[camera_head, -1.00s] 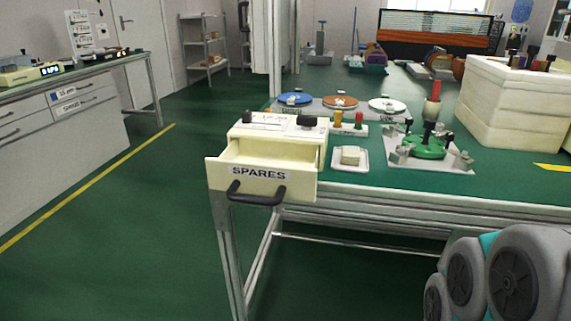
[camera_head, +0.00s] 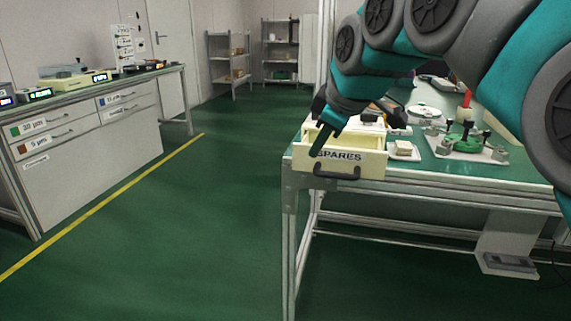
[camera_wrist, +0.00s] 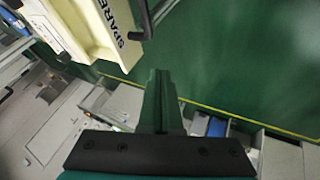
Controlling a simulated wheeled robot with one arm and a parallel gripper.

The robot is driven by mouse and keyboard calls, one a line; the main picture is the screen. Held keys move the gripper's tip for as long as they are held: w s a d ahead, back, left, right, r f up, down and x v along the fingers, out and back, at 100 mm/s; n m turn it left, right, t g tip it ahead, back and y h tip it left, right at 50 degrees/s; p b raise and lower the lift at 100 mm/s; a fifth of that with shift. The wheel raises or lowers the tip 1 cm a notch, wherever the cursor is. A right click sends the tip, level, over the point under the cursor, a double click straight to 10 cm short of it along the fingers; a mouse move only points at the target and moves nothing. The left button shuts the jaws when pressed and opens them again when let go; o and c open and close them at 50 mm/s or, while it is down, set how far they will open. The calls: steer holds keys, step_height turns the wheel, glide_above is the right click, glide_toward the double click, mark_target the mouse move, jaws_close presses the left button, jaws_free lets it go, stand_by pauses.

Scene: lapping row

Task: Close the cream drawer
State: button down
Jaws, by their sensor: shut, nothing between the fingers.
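The cream drawer (camera_head: 374,165) is pulled out of its cream cabinet at the left front corner of the green-topped bench. Its front bears a SPARES label and a dark bar handle (camera_head: 337,173). My gripper (camera_head: 316,151) is shut and empty; in the head view its tip overlaps the left end of the drawer front. My arm hides much of the cabinet behind. In the wrist view the shut fingers (camera_wrist: 159,75) point toward the floor, apart from the drawer front (camera_wrist: 103,52) and its handle (camera_wrist: 146,22) at the upper left. No contact shows.
A small white tray (camera_head: 404,156) and a white plate with a green fixture (camera_head: 466,144) lie right of the drawer on the bench (camera_head: 440,182). A grey counter (camera_head: 95,160) stands at the left. The green floor between is clear, crossed by a yellow line (camera_head: 110,195).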

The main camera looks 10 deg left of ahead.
steer(key=shift+n, duration=0.3)
steer(key=w+a+f, duration=0.1)
steer(key=w+f, duration=0.1)
steer(key=w+a+f, duration=0.3)
steer(key=w+f, duration=0.2)
steer(key=shift+w+a+p, duration=0.1)
steer(key=shift+a+p, duration=0.3)
steer(key=shift+w+d+r, duration=0.1)
steer(key=shift+w, duration=0.8)
